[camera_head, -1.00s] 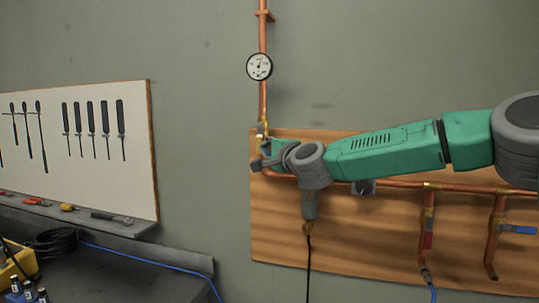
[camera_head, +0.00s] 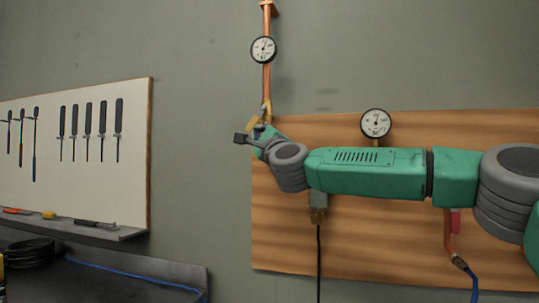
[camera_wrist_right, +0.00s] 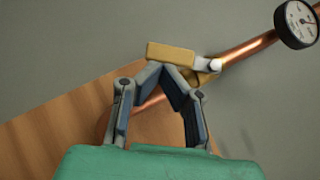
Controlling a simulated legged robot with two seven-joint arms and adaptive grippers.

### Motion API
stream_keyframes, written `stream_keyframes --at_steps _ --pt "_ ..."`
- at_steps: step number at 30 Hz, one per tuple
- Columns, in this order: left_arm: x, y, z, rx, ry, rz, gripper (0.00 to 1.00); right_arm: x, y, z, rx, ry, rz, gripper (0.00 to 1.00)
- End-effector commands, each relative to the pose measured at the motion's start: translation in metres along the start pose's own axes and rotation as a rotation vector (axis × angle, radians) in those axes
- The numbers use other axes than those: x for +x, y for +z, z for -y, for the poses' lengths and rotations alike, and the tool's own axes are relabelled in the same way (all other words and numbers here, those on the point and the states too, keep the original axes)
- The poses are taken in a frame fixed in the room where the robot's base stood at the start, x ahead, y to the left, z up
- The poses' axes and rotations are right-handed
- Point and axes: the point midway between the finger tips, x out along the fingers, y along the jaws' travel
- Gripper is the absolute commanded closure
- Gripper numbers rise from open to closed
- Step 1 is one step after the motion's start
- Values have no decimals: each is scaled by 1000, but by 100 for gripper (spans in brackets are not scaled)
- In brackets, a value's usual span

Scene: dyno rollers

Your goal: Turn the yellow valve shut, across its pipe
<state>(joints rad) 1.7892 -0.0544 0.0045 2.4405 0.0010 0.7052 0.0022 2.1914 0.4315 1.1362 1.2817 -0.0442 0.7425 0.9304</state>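The yellow valve handle (camera_head: 254,121) sits at the foot of the vertical copper pipe (camera_head: 267,82) in the head view, slanted to the pipe. In the right wrist view the handle (camera_wrist_right: 170,53) lies level while the pipe (camera_wrist_right: 247,49) runs diagonally, so the handle stands at an angle to it. My right gripper (camera_wrist_right: 160,69) has its fingertips together just under the handle's near edge. They look very close to it, but I cannot tell whether they touch. In the head view my right gripper (camera_head: 250,137) partly hides the valve. My left gripper is not in view.
A gauge (camera_head: 264,49) sits on the vertical pipe, and another gauge (camera_head: 376,123) is above my right arm. The wooden panel (camera_head: 330,250) carries more pipes behind the arm. A white tool board (camera_head: 90,185) hangs at the left, with grey wall between.

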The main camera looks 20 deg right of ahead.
Motion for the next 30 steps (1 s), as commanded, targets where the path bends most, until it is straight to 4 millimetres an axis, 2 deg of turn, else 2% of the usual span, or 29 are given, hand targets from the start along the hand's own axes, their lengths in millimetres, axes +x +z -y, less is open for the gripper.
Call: stream_keyframes --at_steps 1,3,7,11,17,24,30 --pt "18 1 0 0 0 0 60 -5 2 -9 26 -23 7 100" --pt "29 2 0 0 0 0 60 -6 5 -8 65 -63 7 100" --pt "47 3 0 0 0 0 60 -4 12 -8 148 -146 6 100" --pt "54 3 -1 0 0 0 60 2 18 -7 236 -235 4 100" --pt "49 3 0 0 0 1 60 13 28 -4 370 -370 3 100" --pt "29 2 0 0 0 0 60 23 39 0 516 -518 4 100" --pt "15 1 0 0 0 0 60 28 43 3 517 -517 5 100"
